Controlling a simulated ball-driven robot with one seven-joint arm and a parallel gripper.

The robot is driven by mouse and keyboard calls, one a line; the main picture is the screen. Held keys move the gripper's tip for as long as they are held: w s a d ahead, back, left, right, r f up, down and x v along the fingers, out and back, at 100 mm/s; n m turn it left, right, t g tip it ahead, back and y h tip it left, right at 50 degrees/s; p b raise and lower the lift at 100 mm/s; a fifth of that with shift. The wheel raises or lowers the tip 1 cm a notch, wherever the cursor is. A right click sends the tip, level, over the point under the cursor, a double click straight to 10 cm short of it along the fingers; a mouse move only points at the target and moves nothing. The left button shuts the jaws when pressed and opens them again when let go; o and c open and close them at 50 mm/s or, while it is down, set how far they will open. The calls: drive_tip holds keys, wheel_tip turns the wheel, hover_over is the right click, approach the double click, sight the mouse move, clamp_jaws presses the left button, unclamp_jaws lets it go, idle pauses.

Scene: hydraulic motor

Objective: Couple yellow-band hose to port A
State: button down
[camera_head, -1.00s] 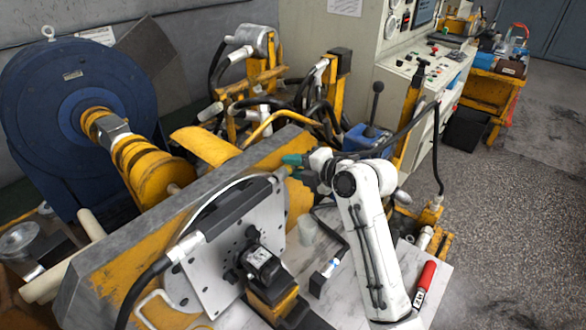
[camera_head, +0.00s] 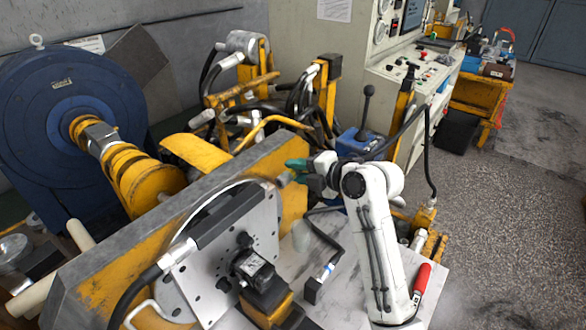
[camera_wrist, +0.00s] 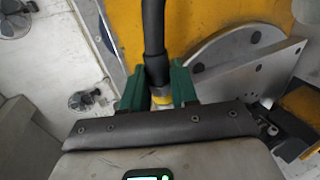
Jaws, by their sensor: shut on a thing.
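The yellow-band hose (camera_wrist: 153,45) is black and runs in from the top of the wrist view; its yellow band (camera_wrist: 161,99) shows low between my fingers. My gripper (camera_wrist: 157,88) is shut on this hose end, a green finger on each side. In the head view my gripper (camera_head: 295,166) is over the upper right end of the steel mounting plate (camera_head: 205,280). A black motor block with a silver label (camera_head: 256,266) sits on or in front of this plate. Port markings are too small to read, so I cannot tell which is port A.
A short black hose with a blue band (camera_head: 328,268) lies on the pale bench top (camera_head: 285,260). A red-handled tool (camera_head: 422,278) lies by my arm. A yellow frame (camera_head: 130,265) with a grey top edge stands behind the plate. Open floor (camera_head: 510,190) is at right.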

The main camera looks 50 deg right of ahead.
sight(270, 230)
drive_tip(key=shift+s, duration=0.3)
wheel_tip(270, 230, down, 16)
drive_tip(key=b, duration=1.5)
drive_tip(key=shift+r, duration=0.2)
idle(0.3)
drive_tip(key=shift+s+a, duration=0.1)
drive_tip(key=shift+a, duration=3.8)
drive_tip(key=shift+s+a, duration=0.15)
drive_tip(key=shift+a, duration=0.5)
